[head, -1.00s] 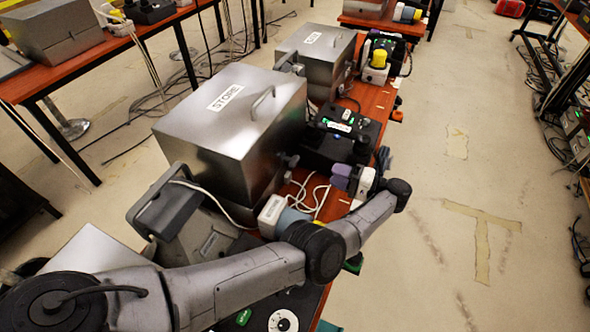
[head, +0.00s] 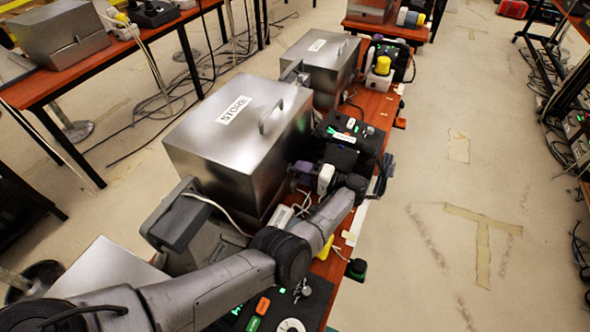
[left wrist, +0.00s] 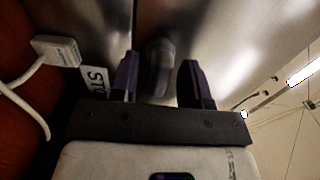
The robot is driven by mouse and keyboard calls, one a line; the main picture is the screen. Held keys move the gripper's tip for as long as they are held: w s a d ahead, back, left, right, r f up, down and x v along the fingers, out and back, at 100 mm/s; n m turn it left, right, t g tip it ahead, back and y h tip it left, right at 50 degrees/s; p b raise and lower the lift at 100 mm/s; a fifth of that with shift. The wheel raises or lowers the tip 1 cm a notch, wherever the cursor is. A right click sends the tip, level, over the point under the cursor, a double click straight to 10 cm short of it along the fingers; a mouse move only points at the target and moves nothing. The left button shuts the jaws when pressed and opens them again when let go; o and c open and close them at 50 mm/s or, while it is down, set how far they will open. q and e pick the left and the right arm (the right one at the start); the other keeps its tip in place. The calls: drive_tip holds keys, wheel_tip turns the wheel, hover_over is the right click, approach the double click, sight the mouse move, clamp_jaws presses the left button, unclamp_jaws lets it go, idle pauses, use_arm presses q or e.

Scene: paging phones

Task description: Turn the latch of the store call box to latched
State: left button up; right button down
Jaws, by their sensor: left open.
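The store call box (head: 240,135) is a grey metal box with a shut lid and a STORE label (head: 233,110), on the orange-red bench in the head view. My left gripper (head: 303,172) is at the box's front side, low on its right in the picture. In the left wrist view, my left gripper (left wrist: 160,80) is open, with one dark finger on each side of the dark latch (left wrist: 158,62). The latch looks upright in that picture. I cannot tell whether the fingers touch it. In the head view my gripper hides the latch. My right gripper is not in view.
A second metal box (head: 319,62) stands behind the store box. A black control unit (head: 352,130) with green lights is close beside my left gripper. A white plug (left wrist: 57,50) with a cable and a small label (left wrist: 96,82) are near the fingers.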

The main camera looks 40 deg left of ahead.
use_arm(q)
drive_tip(key=shift+s+a, duration=0.1)
drive_tip(key=shift+a, duration=0.1)
clamp_jaws()
idle(0.4)
